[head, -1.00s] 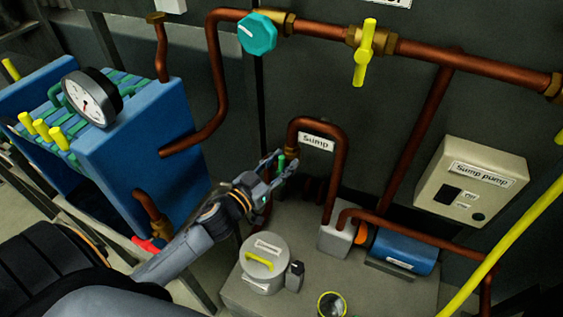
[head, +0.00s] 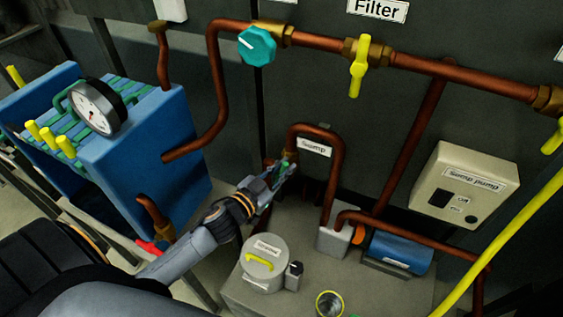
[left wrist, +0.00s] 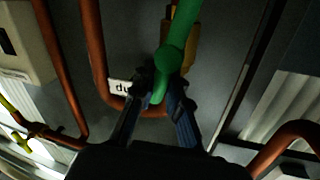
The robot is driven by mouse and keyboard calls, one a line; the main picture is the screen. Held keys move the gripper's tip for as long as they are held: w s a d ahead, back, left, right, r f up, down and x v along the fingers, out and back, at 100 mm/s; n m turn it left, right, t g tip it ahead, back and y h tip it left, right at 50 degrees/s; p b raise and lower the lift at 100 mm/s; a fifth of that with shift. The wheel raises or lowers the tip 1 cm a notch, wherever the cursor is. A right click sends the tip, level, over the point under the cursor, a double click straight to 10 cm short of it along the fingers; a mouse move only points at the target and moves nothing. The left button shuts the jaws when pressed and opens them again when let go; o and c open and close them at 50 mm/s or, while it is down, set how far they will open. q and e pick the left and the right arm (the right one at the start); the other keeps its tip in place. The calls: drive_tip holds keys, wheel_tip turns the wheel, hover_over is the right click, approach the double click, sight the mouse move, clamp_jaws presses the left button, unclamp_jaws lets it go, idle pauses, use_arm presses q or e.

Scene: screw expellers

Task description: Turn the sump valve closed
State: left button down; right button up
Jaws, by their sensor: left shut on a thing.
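The sump valve has a green handle, seen large in the left wrist view (left wrist: 172,62), with a brass body (left wrist: 193,48) behind it. In the head view the valve is mostly hidden by my gripper, just left of the "Sump" label (head: 314,147) and the bent copper pipe. My left gripper (head: 284,168) reaches it from the lower left. In the left wrist view my left gripper (left wrist: 160,88) has one finger on each side of the green handle and is shut on it. My right gripper is in neither view.
A grey canister with a yellow handle (head: 262,272) stands below the gripper. The blue pump (head: 398,252) and sump pump box (head: 455,190) are to the right. A blue filter unit with a gauge (head: 130,150) is at left. Copper pipes surround the valve.

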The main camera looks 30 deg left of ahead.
use_arm(q)
drive_tip(key=m+p, duration=0.1)
drive_tip(key=d+m+p, duration=0.1)
drive_tip(key=m+p, duration=0.1)
drive_tip(key=shift+g+y, duration=0.3)
drive_tip(key=shift+d+f+m+g+y+p, duration=0.3)
drive_tip(key=shift+f+m+y, duration=0.25)
drive_tip(key=shift+m, duration=1)
drive_tip(key=shift+d+f+m+g+y+p, duration=0.15)
drive_tip(key=shift+f+m+y+p, duration=0.4)
drive_tip(key=shift+m, duration=1.05)
drive_tip(key=shift+d+f+m+g+y+p, duration=0.15)
drive_tip(key=shift+d+f+m+y+p, duration=0.35)
drive_tip(key=shift+m, duration=1.05)
drive_tip(key=shift+a, duration=0.25)
drive_tip(key=c, duration=1.3)
unclamp_jaws()
drive_tip(key=v, duration=1.2)
drive_tip(key=shift+d, duration=0.15)
